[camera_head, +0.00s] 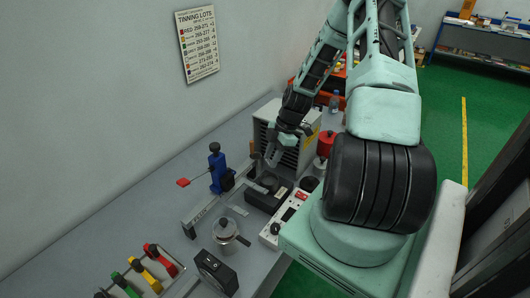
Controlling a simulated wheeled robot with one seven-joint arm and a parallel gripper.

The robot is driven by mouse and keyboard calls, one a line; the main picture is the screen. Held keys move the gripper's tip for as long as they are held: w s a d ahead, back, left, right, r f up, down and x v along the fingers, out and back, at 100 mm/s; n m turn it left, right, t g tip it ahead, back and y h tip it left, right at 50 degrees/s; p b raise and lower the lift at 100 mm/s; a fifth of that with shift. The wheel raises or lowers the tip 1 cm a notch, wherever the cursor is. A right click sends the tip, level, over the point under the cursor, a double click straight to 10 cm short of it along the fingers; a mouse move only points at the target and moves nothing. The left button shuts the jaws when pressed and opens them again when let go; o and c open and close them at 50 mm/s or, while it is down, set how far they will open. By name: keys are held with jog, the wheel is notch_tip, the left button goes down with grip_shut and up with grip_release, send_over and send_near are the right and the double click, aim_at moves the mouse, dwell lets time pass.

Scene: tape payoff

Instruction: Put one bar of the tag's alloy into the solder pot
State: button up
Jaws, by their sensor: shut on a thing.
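My gripper (273,157) is over the bench, in front of a pale vented cabinet. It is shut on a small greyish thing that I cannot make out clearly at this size. Just below it is a dark box (262,203) with a round grey top, which may be the solder pot; I cannot tell whether the held thing touches it. A red tag (183,182) sticks out to the left of a blue upright device (216,172). A rack at the lower left holds pieces with red (151,249), yellow (136,263), green (117,278) and black tops.
A wall chart (197,44) headed "TINNING LOTS" lists colours with number ranges. A round glassy vessel (225,230), a black box (215,270), a white control panel (284,220) and a red container (326,143) crowd the bench.

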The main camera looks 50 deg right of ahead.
jog(key=shift+f+b, duration=2.35)
jog(key=shift+f, duration=1)
jog(key=o, duration=1.1)
jog(key=shift+c, duration=0.2)
notch_tip(320, 180, up, 8)
jog(key=p, duration=0.5)
jog(key=shift+p, duration=0.4)
